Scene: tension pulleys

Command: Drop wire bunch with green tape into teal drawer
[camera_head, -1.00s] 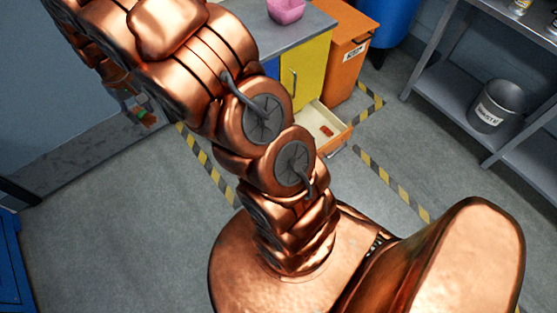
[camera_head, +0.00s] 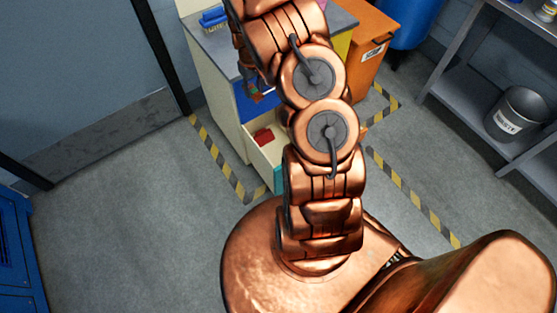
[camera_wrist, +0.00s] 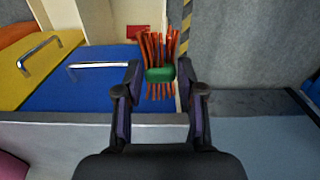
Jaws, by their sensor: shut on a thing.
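The wire bunch (camera_wrist: 159,43) has red-orange strands and a green tape band (camera_wrist: 160,75). My gripper (camera_wrist: 160,82) is shut on it, with one finger on each side of the tape. In the head view the bunch (camera_head: 256,92) is small and partly covered by my arm, in front of the cabinet. The teal drawer (camera_head: 278,177) is open low on the cabinet; its cream inside holds a red thing (camera_head: 263,136). My arm hides its right part. In the wrist view a cream drawer interior and the red thing (camera_wrist: 136,34) lie beyond the bunch, to its left.
A blue drawer front (camera_wrist: 85,90) with a metal handle is beside my gripper. Yellow (camera_wrist: 30,75) and orange fronts stand farther left. A blue thing (camera_head: 213,18) sits on the grey worktop. A metal rack with a bucket (camera_head: 513,112) stands right. The floor left is clear.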

